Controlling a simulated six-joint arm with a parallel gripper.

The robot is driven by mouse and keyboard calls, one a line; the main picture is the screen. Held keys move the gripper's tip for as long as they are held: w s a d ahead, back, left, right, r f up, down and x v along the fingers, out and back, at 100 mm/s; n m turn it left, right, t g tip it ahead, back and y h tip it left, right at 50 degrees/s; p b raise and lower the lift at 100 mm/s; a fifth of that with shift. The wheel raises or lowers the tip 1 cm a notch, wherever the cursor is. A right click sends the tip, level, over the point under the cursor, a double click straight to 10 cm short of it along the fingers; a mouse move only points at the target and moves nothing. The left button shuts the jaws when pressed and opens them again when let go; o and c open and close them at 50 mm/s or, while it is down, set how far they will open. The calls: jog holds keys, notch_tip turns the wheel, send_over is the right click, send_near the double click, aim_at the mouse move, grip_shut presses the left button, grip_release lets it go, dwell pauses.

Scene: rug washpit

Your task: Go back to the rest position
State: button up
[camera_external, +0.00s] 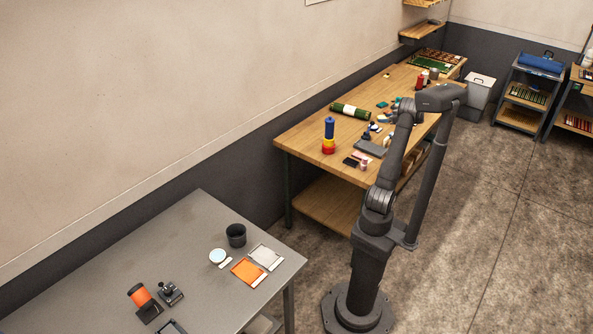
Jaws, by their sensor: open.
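My arm (430,180) stands on its dark base between the grey table and the long wooden bench. It is folded, with a high bend above the bench's right side. I cannot make out my gripper or its fingertips. They are hidden behind or among the dark arm links, so their place relative to the things on the bench does not show. I see nothing held.
The grey table (110,255) carries a black cup (236,235), an orange pad (248,271) and an orange roll (139,295). The wooden bench (295,137) holds a blue-red-yellow stack (328,140) and a green roll (350,111). Floor right of my arm is clear.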

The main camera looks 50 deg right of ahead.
jog(key=w+a+r, duration=0.2)
jog(key=w+a, duration=0.1)
jog(key=w, duration=0.5)
jog(key=w+a+r+m+h, duration=0.1)
jog(key=w+a, duration=0.3)
jog(key=w, duration=0.4)
jog(key=w+a+r, duration=0.3)
jog(key=w+a, duration=0.1)
jog(key=w, duration=0.4)
jog(key=shift+w+a+m+h, duration=0.2)
jog(key=shift+a+m+h, duration=0.1)
jog(key=shift+h, duration=0.1)
jog(key=shift+d, duration=0.1)
jog(key=s+d+f, duration=0.1)
jog(key=s+d, duration=0.2)
jog(key=s, duration=0.3)
jog(key=s+d+f+n+y, duration=0.1)
jog(key=s+d+f, duration=0.1)
jog(key=s, duration=0.4)
jog(key=s+d+f, duration=0.2)
jog(key=s+d, duration=0.3)
jog(key=s, duration=0.1)
jog(key=shift+s, duration=0.4)
